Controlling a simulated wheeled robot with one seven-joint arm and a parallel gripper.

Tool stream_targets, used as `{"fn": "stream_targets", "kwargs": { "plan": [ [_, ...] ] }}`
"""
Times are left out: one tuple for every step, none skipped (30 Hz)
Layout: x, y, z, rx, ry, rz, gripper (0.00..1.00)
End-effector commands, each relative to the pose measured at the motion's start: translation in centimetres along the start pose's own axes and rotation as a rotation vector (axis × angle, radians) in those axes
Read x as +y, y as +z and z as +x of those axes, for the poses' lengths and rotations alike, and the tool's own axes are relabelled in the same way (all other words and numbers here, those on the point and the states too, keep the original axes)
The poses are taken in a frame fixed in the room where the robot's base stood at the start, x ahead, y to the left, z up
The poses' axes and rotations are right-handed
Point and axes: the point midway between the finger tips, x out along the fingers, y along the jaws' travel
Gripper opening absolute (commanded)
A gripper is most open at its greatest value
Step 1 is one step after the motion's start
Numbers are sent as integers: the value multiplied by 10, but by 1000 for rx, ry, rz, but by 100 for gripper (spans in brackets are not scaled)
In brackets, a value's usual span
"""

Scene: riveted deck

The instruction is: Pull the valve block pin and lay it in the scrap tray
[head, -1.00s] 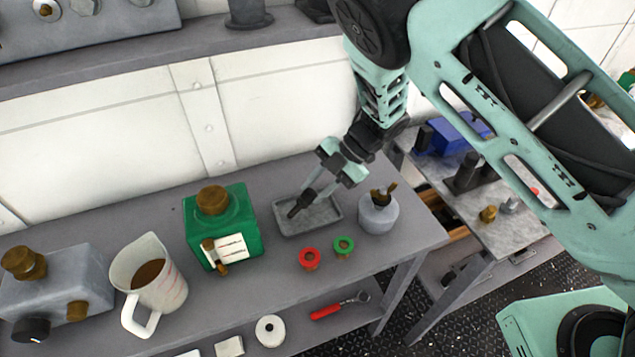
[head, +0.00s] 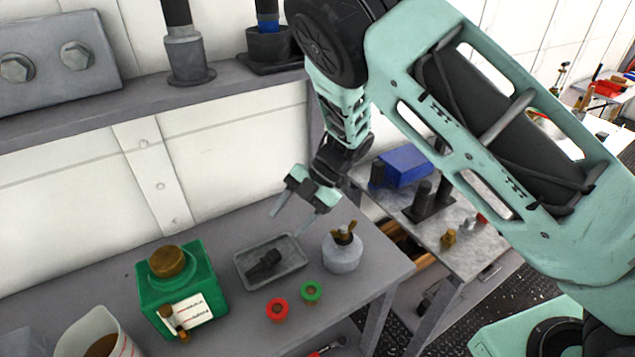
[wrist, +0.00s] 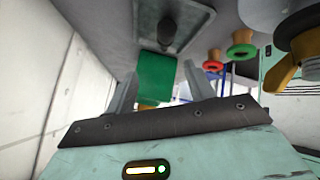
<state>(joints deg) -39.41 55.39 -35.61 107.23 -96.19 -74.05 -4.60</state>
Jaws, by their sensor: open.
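The scrap tray (head: 286,252) is a shallow grey metal tray on the bench, right of the green container. A dark pin (head: 264,265) lies inside it; it also shows in the wrist view (wrist: 167,32) in the tray (wrist: 203,20). My gripper (head: 293,224) is open and empty, above the tray's back edge, with its two fingers spread and apart from the pin. In the wrist view its fingers (wrist: 160,80) are also spread with nothing between them. I cannot make out the valve block for certain.
A green container (head: 205,275) with a brown cap stands left of the tray. A grey flask (head: 342,257) stands close to its right. A measuring jug (head: 75,340) is at lower left.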

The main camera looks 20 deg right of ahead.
Motion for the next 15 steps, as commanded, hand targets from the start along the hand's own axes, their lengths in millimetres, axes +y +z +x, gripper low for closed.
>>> {"fn": "stream_targets", "kwargs": {
  "plan": [
    [0, 2, -12, -2, 6, -1, 53],
    [0, 2, -19, -2, 6, -1, 53],
    [0, 2, -29, -2, 6, -1, 53],
    [0, 2, -36, -2, 6, 0, 53],
    [0, 1, -43, -2, 6, -1, 53],
    [0, 2, -53, -2, 5, -2, 53],
    [0, 2, -60, -2, 6, -1, 53],
    [0, 2, -67, -2, 5, -1, 53],
    [0, 1, -75, -2, 5, -1, 53],
    [0, 1, -82, -1, 4, -2, 53],
    [0, 1, -88, -1, 5, -2, 53],
    [0, 1, -95, -2, 3, -2, 53],
    [0, 1, -100, -2, 4, -1, 53],
    [0, 1, -104, -1, 3, -1, 53],
    [0, 1, -110, -1, 2, -1, 53]
  ]
}}
